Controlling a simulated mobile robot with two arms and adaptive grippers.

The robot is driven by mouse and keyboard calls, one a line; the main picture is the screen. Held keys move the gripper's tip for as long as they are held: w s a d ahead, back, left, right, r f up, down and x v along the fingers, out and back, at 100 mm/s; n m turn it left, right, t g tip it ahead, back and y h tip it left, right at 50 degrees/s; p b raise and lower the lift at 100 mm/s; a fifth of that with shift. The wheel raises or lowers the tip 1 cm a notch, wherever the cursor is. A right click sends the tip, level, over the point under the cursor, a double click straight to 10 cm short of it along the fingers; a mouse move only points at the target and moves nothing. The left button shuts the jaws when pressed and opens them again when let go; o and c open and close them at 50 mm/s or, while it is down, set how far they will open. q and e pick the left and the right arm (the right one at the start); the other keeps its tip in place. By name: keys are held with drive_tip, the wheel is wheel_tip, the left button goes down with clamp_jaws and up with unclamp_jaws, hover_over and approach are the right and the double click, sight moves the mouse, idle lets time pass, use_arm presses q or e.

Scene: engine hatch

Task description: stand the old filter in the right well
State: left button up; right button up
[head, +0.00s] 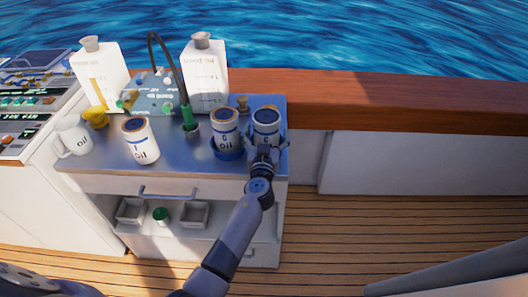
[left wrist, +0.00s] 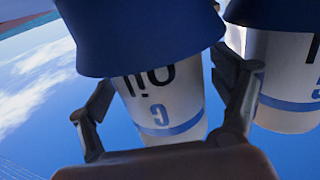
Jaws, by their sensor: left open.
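A white oil filter with a blue band and dark top (head: 266,120) stands upright at the table's right end. In the left wrist view this filter (left wrist: 165,103) appears upside down, its lower end inside a blue well (left wrist: 140,35). My left gripper (head: 265,150) is open, with its fingers on either side of this filter; whether they touch it is unclear. A second similar filter (head: 225,122) stands in the left blue well (head: 228,153). A third filter (head: 140,142) stands on the table farther left. My right gripper is not in view.
The metal table (head: 185,160) also bears two white jugs (head: 205,75), a white mug (head: 72,137), a yellow object (head: 95,117) and a green-tipped hose (head: 187,115). A wooden rail (head: 400,105) runs behind.

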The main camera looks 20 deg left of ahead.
use_arm(q)
drive_tip(key=b+v, duration=0.1)
drive_tip(key=v, duration=1.1)
drive_tip(key=shift+b, duration=0.4)
drive_tip(key=shift+f, duration=0.15)
